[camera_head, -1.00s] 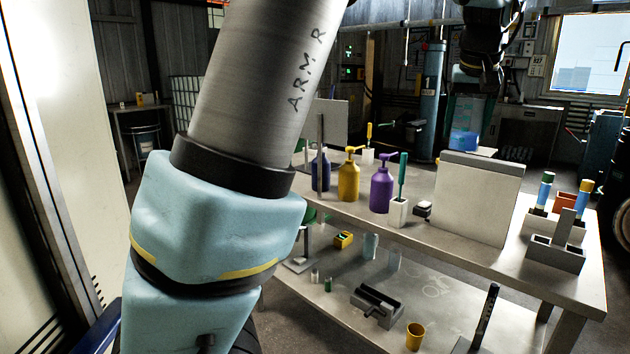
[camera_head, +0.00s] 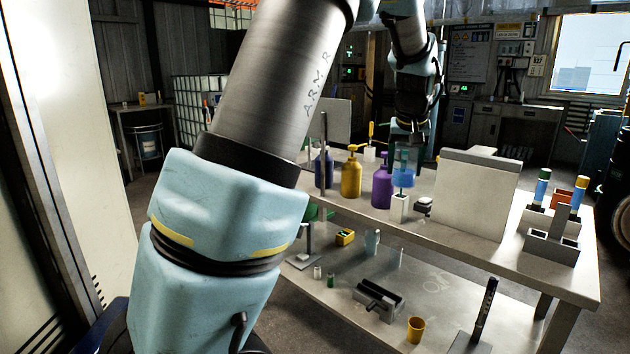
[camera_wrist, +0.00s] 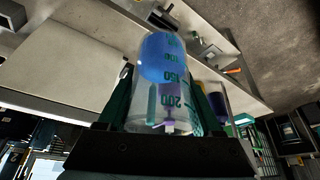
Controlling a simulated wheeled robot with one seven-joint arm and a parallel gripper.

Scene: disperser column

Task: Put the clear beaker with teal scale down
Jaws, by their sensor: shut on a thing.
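The clear beaker with teal scale (camera_wrist: 172,98) fills the middle of the wrist view, with teal numbers on its wall and blue contents at its far end. My gripper (camera_wrist: 163,88) is shut on it, one dark green finger on each side. In the head view, the beaker's blue part (camera_head: 403,178) hangs below my gripper (camera_head: 408,150), in front of or above the white holder (camera_head: 399,207) on the workbench (camera_head: 464,250). It looks held in the air; the exact gap to the things below cannot be told.
A purple bottle (camera_head: 382,188) and a yellow bottle (camera_head: 351,177) stand just left of the beaker. A pale upright panel (camera_head: 472,195) stands to its right. A grey rack (camera_head: 551,247) is at the right end. The front strip of the top is mostly clear.

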